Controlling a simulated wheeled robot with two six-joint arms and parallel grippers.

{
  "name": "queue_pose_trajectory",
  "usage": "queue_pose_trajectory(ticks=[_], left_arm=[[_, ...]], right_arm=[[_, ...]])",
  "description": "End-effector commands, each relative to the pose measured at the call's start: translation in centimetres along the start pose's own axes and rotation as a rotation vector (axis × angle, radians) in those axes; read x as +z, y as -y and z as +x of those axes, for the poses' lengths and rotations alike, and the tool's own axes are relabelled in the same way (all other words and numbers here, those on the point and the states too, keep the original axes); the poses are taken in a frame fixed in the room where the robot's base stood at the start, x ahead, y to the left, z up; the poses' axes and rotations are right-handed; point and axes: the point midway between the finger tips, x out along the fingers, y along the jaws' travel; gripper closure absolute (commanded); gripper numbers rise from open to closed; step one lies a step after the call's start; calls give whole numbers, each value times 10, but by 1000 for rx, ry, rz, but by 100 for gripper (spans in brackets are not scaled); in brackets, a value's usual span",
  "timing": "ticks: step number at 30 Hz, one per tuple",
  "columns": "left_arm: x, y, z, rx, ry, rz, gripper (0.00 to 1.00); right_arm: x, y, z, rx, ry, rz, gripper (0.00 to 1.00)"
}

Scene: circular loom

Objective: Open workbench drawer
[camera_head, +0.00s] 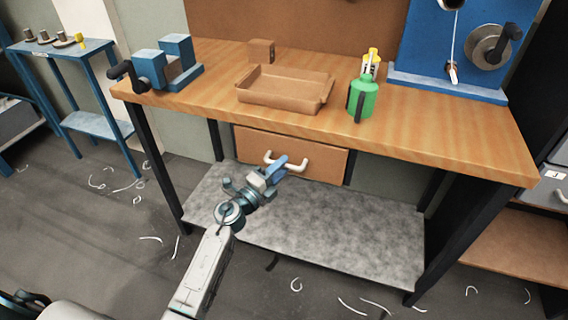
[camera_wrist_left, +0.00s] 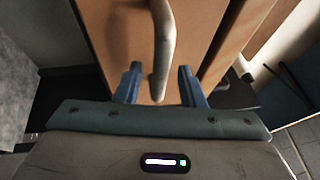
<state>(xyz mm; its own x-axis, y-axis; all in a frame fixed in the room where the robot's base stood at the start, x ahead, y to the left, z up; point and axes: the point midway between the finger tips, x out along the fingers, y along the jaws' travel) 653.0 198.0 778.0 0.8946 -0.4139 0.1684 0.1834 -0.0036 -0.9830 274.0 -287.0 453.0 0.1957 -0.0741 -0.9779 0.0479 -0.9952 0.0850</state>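The workbench (camera_head: 430,125) has a brown drawer (camera_head: 325,160) under its top. The drawer front looks flush under the bench, so it appears closed. A pale bar handle (camera_head: 303,166) is on the drawer front. My left gripper (camera_head: 276,168) is at the handle and partly covers it. In the left wrist view, the blue fingers (camera_wrist_left: 160,84) are apart, with the handle (camera_wrist_left: 165,40) between them. Gaps show on both sides of the handle, and the drawer front (camera_wrist_left: 120,35) is just beyond. My right gripper is not in view.
On the bench stand a blue vise (camera_head: 165,72), an empty brown tray (camera_head: 285,90), a small brown block (camera_head: 262,51), a green container (camera_head: 363,98) and a blue machine (camera_head: 430,50). A grey lower shelf (camera_head: 340,235) lies below the drawer. White scraps litter the floor.

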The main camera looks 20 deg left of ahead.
Motion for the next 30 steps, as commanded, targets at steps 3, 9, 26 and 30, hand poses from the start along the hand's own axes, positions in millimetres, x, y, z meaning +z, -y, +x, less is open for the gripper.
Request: queue_pose_trajectory(ticks=[3, 9, 26, 30], left_arm=[[0, 0, 11, -1, 0, -1, 64], [0, -1, 15, 2, 0, -1, 64], [0, -1, 14, 1, 0, -1, 100], [-1, 0, 13, 2, 0, -1, 100]], right_arm=[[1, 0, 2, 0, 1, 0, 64], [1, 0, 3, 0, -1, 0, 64], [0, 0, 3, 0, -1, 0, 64], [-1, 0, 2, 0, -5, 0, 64]])
